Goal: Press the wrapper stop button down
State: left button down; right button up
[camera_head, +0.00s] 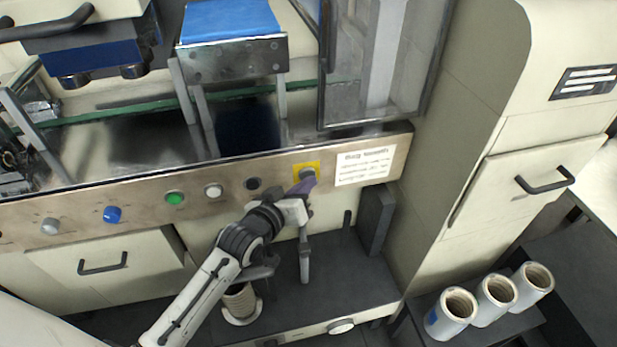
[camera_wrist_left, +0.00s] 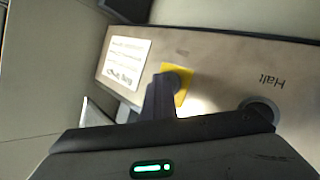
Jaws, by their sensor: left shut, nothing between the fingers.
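The control panel (camera_head: 140,205) carries a row of round buttons. A dark round button sits on a yellow plate (camera_head: 314,165), left of a printed sign. The plate also shows in the left wrist view (camera_wrist_left: 186,90). Another dark round button (camera_head: 252,183) sits to its left; in the left wrist view (camera_wrist_left: 262,110) the word "Halt" is beside it. My left gripper (camera_head: 304,187) is shut and empty, its fingertips at the yellow-plate button and partly covering it. I cannot tell whether they touch it or whether it is pressed. My right gripper is not in view.
White (camera_head: 213,191), green (camera_head: 174,198), blue (camera_head: 112,214) and grey (camera_head: 49,226) buttons line the panel further left. The printed sign (camera_head: 363,165) is right of the yellow plate. White rolls (camera_head: 451,313) stand on a dark surface at lower right.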

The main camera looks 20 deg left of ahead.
pick_arm(q)
jog(key=shift+a+r, duration=0.2)
jog(key=shift+a, duration=0.05)
jog(key=shift+s, duration=0.15)
jog(key=s+d+p, duration=0.3)
jog(key=s, duration=0.2)
jog(key=shift+d+f+p, duration=0.15)
jog(key=shift+d+p, duration=0.2)
